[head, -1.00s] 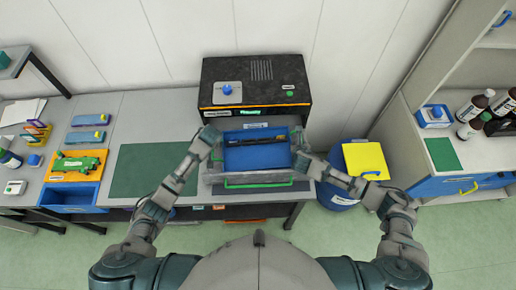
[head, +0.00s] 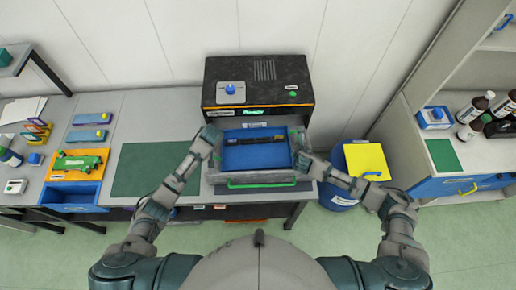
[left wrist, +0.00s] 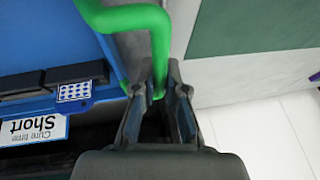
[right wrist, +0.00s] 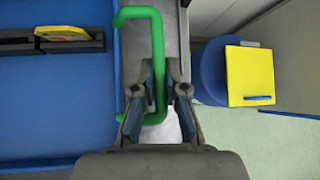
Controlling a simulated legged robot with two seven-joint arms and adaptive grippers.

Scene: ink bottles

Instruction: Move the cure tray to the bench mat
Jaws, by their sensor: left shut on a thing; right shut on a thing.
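The blue cure tray (head: 235,158) is in front of the black machine, in or over a grey open drawer. It carries a dark slotted rack (head: 254,140). My left gripper (left wrist: 160,90) is shut on a green handle (left wrist: 157,45) at the tray's left side. My right gripper (right wrist: 157,90) is shut on the green handle (right wrist: 157,40) at its right side. The dark green bench mat (head: 150,170) lies bare on the bench, left of the tray. I cannot tell whether the tray is clear of the drawer floor.
The black machine (head: 290,75) stands behind the tray and shows a lit green label. A green drawer handle (head: 260,182) is in front. An orange tray with a green part (head: 78,162) lies left of the mat. A blue bin with a yellow lid (head: 366,160) stands at right.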

